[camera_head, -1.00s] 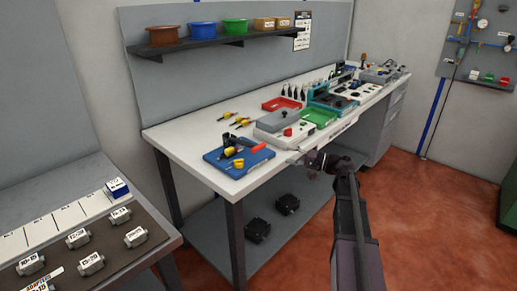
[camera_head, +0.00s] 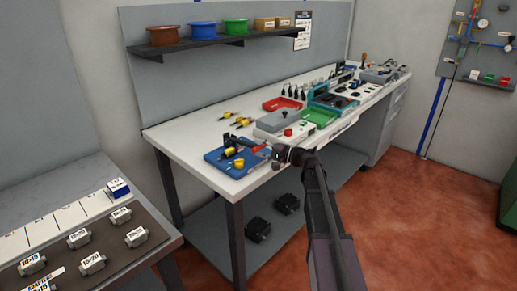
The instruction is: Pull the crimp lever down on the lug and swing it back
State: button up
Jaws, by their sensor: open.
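The crimp press stands on a blue base plate (camera_head: 213,157) at the near left end of the workbench, with a dark upright body (camera_head: 230,152). Its lever has a red-orange handle (camera_head: 259,148) that reaches right from the body. A yellow round part (camera_head: 239,163) sits on the plate in front. My gripper (camera_head: 268,154) is open at the handle's right end and partly covers it. I cannot tell whether the fingers touch the handle. The lug is too small to make out.
A white box with a red button (camera_head: 288,132) stands just behind the gripper, beside a green tray (camera_head: 319,117). Yellow-handled tools (camera_head: 240,121) lie behind the press. The bench front edge lies below my arm.

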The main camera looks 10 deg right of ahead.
jog(key=shift+a, duration=0.1)
grip_shut()
jog(key=shift+r, duration=0.15)
